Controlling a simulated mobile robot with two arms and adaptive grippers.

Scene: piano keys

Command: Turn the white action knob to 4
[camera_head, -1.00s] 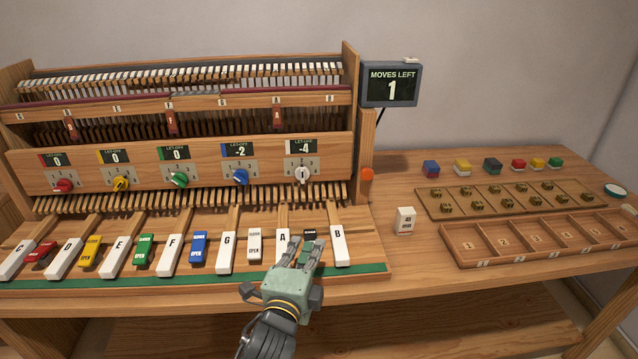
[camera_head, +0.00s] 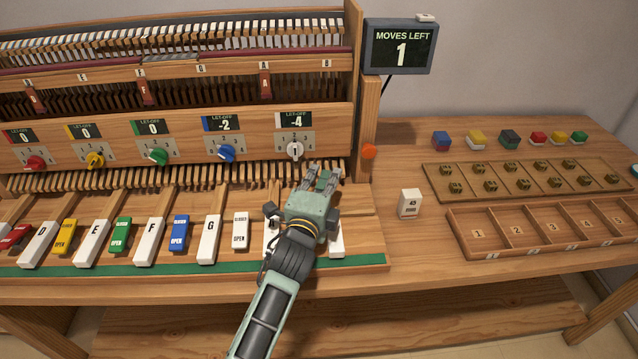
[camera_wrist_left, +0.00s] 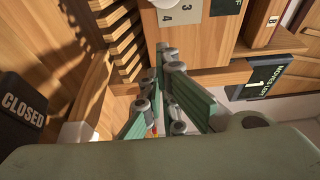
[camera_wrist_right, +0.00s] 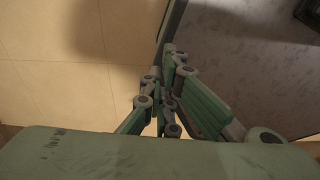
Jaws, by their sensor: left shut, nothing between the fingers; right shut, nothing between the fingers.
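The white action knob (camera_head: 295,150) is on the wooden front panel, at the right end of a row of coloured knobs. Its dial has small numbers, and the display above it (camera_head: 294,121) reads -4. My left gripper (camera_head: 322,172) is shut and empty, just below and to the right of the knob, apart from it in the head view. In the left wrist view its fingertips (camera_wrist_left: 168,50) are below the dial plate (camera_wrist_left: 182,12) showing 3 and 4; a bit of the white knob shows at the top edge. My right gripper (camera_wrist_right: 173,55) is shut and empty, seen only in its own wrist view.
The blue knob (camera_head: 227,152) is left of the white one. An orange button (camera_head: 368,151) is on the post to the right. A screen (camera_head: 400,47) reads "MOVES LEFT 1". White keys and a sorting tray (camera_head: 515,236) lie on the bench. My left arm covers part of the keys.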

